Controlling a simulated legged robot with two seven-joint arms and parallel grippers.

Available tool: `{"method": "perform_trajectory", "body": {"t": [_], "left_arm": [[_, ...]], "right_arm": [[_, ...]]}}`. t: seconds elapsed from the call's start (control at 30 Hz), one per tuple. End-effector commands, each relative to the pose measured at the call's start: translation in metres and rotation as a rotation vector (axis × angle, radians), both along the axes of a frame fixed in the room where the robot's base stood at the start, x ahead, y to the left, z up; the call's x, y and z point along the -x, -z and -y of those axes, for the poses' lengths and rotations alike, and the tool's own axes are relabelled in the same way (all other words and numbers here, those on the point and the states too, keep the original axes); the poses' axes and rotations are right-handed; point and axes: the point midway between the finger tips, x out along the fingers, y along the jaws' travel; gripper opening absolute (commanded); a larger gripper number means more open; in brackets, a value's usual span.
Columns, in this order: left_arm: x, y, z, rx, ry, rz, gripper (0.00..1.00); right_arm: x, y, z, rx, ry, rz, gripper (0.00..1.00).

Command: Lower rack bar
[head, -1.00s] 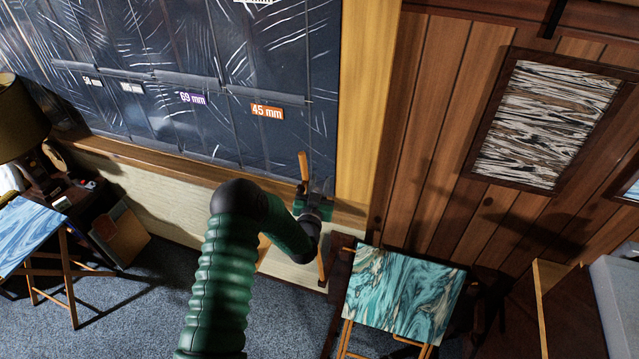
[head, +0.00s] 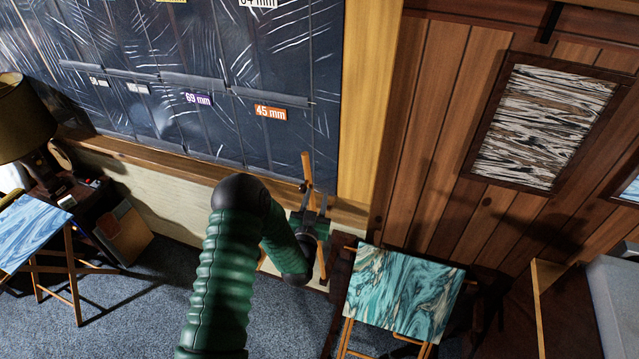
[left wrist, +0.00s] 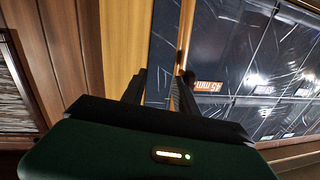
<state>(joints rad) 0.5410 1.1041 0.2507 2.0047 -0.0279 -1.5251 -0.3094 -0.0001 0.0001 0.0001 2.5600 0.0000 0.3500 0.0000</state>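A slim orange-brown wooden bar (head: 307,168), likely the rack bar, stands nearly upright at the lower right of the dark covered rack (head: 215,120). Its lower end shows below my gripper in the head view. My left gripper (head: 312,200) is at the bar's middle and covers part of it. In the left wrist view, the two dark fingers (left wrist: 158,90) stand apart with a gap between them. An orange strip, likely the same bar (left wrist: 186,28), shows beyond the right finger; I cannot tell if they touch. My right gripper is out of view.
A folding table with a teal marbled top (head: 402,290) stands close to the right of the bar. A blue-topped table (head: 33,232) and a lamp (head: 22,120) are at the left. A wooden ledge (head: 160,163) runs below the rack. Carpet is open between.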

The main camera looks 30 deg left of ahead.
Motion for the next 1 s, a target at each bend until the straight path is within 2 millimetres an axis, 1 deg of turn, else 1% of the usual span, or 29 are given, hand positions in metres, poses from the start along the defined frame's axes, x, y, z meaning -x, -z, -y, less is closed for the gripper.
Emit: {"method": "perform_trajectory", "body": {"t": [0.03,0.07,0.47,1.0], "left_arm": [[0.006,0.000,-0.003,-0.003,-0.011,-0.003,0.49],[0.008,0.000,-0.002,-0.003,-0.011,-0.002,0.49],[0.034,0.001,0.015,-0.001,-0.003,-0.005,0.49],[0.076,0.000,0.034,0.000,0.000,-0.002,0.49]], "right_arm": [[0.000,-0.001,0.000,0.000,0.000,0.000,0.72],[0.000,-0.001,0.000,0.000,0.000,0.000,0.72],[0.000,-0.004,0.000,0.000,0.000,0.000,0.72],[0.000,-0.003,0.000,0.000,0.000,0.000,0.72]]}}
